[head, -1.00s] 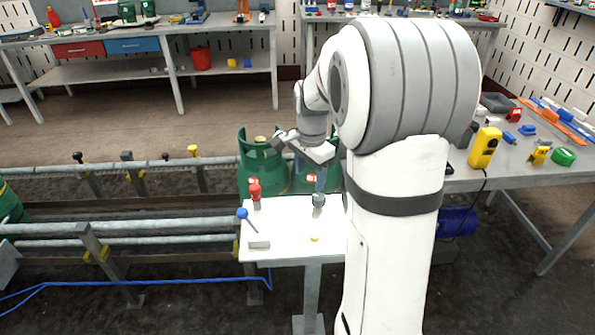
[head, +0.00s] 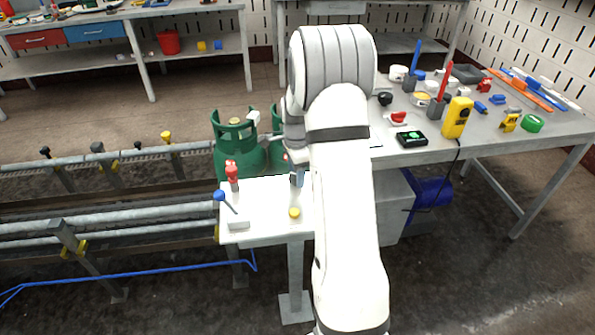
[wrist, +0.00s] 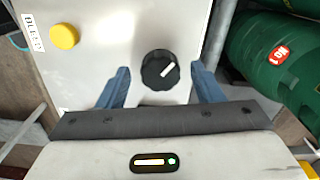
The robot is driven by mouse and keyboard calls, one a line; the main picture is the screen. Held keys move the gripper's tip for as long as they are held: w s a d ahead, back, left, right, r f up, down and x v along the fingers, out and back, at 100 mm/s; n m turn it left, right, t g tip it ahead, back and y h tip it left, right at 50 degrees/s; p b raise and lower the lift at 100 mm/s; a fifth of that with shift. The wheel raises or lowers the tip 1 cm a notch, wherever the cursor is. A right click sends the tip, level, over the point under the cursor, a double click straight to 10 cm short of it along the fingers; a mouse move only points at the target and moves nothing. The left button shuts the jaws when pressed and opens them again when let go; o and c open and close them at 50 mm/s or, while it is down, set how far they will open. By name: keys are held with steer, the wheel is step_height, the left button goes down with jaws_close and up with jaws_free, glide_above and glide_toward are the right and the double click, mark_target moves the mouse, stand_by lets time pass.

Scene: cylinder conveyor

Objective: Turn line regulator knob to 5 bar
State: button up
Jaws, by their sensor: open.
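In the wrist view a round black knob (wrist: 160,70) with a white pointer line stands on the pale panel (wrist: 105,30). Its pointer slants toward the upper right in that picture. My gripper (wrist: 160,76) is open, with one blue finger on each side of the knob and a gap visible on both sides. I cannot tell how far the fingertips are above the panel. In the head view my gripper (head: 297,179) is low over the white panel table (head: 262,190), and the knob is hidden there. No pressure reading or scale can be read.
A yellow button (head: 294,213), a blue-tipped lever (head: 220,196) and a red fitting (head: 232,172) stand on the same panel. Green gas cylinders (head: 237,150) are just behind it. A grey workbench (head: 480,140) with several tools is to the right.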

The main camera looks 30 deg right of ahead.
steer(key=shift+f, duration=0.1)
steer(key=c, duration=0.9)
steer(key=shift+d, duration=0.3)
steer(key=shift+c, duration=0.3)
steer(key=shift+a, duration=0.2)
